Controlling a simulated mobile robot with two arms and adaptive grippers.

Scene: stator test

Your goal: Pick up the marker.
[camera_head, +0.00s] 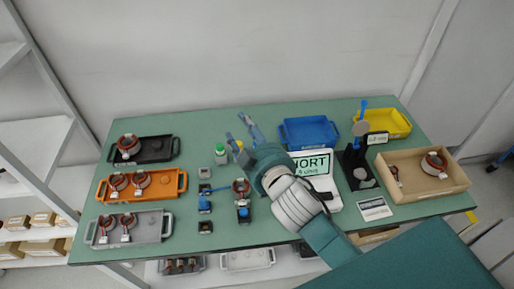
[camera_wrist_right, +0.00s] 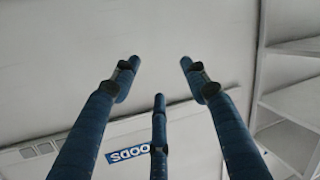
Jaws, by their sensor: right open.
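My right gripper (camera_head: 236,126) is raised over the back middle of the green table, with its fingers pointing toward the back wall. In the right wrist view its blue fingers (camera_wrist_right: 160,80) are spread open with nothing between them. I cannot clearly make out a marker. A small yellow item (camera_head: 239,144) stands just below the fingers in the head view, partly covered, and I cannot tell if it is the marker. A white bottle with a green cap (camera_head: 220,156) stands to its left. My left gripper is not in view.
Black (camera_head: 155,150), orange (camera_head: 166,189) and grey (camera_head: 151,232) trays with copper-wound parts are at left. A blue bin (camera_head: 309,132), yellow bin (camera_head: 397,122), black stand (camera_head: 350,172) and tan box (camera_head: 451,166) are at right. My right arm covers the front middle.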

